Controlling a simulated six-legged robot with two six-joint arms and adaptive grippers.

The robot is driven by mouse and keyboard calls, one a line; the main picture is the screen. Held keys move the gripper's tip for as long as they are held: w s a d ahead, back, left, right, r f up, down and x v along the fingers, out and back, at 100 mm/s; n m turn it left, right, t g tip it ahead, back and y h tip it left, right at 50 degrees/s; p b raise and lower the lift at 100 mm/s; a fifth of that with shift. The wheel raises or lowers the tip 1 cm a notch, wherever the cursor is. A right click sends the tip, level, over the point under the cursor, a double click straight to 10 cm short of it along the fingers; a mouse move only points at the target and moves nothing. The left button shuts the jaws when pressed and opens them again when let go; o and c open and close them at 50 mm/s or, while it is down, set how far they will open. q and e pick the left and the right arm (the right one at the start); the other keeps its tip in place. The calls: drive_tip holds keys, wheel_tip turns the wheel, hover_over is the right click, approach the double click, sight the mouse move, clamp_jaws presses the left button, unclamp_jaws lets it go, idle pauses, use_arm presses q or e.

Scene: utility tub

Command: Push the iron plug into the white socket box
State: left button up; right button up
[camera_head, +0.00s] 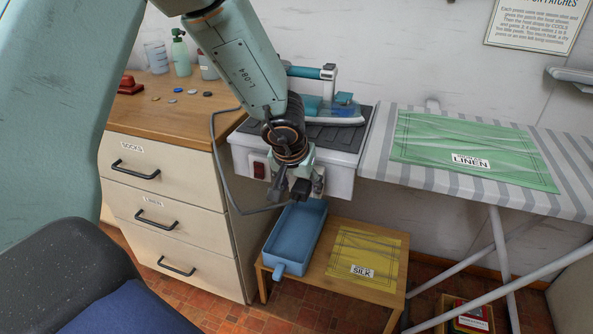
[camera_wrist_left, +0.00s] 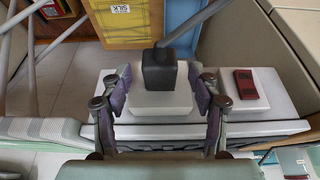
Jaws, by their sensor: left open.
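The iron plug (camera_wrist_left: 159,72) is a black block with a thick grey cord, at the white socket box (camera_wrist_left: 160,106) in the left wrist view. It appears to touch the box's face; how deep it sits cannot be told. My left gripper (camera_wrist_left: 163,88) is open, its two fingers on either side of the plug with gaps to it. In the head view my left gripper (camera_head: 299,184) is in front of the box below the iron and hides part of it. A red switch (camera_wrist_left: 245,84) sits beside the socket. My right gripper is not in view.
The iron (camera_head: 335,104) rests above the box. A drawer cabinet (camera_head: 165,190) stands left, an ironing board (camera_head: 475,155) right. Below are a blue tray (camera_head: 296,236) and a yellow silk packet (camera_head: 368,257) on a low wooden table. The cord loops beside the cabinet.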

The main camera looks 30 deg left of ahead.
use_arm(q)
drive_tip(key=v, duration=1.1)
drive_tip(key=shift+s, duration=0.1)
